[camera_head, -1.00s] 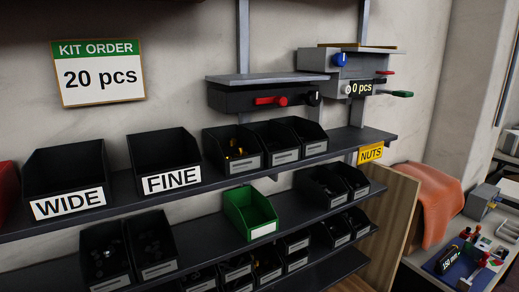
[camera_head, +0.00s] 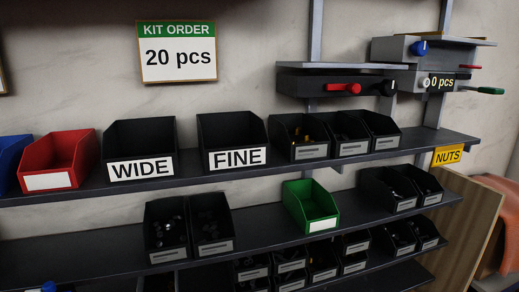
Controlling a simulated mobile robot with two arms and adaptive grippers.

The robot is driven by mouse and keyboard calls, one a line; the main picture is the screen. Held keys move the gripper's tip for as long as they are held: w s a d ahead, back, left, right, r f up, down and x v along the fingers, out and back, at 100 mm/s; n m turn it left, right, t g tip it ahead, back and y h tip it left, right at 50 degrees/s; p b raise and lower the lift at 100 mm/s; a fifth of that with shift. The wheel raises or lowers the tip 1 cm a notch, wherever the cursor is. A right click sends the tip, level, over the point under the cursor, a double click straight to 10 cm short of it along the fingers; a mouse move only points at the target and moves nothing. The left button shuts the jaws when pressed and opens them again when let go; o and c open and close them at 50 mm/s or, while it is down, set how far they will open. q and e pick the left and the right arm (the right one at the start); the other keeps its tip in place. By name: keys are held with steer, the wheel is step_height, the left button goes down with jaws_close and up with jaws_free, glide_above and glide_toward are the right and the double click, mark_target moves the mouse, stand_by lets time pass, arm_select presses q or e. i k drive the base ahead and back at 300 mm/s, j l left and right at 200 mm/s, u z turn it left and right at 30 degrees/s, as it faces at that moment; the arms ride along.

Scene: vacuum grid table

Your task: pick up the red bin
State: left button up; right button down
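The red bin (camera_head: 60,158) sits on the upper shelf at the left. It is open-topped, looks empty, and has a blank white label on its front. It stands between a blue bin (camera_head: 10,160) at the picture's left edge and the black bin marked WIDE (camera_head: 140,142). Neither of my grippers is in view.
On the upper shelf (camera_head: 300,172), the black FINE bin (camera_head: 232,135) and several smaller black bins stand to the right. A green bin (camera_head: 310,205) and black bins stand on the shelf below. The lower shelf's left part (camera_head: 70,255) is mostly clear.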

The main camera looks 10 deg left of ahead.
mark_target(63, 160)
steer(key=u, duration=1.9)
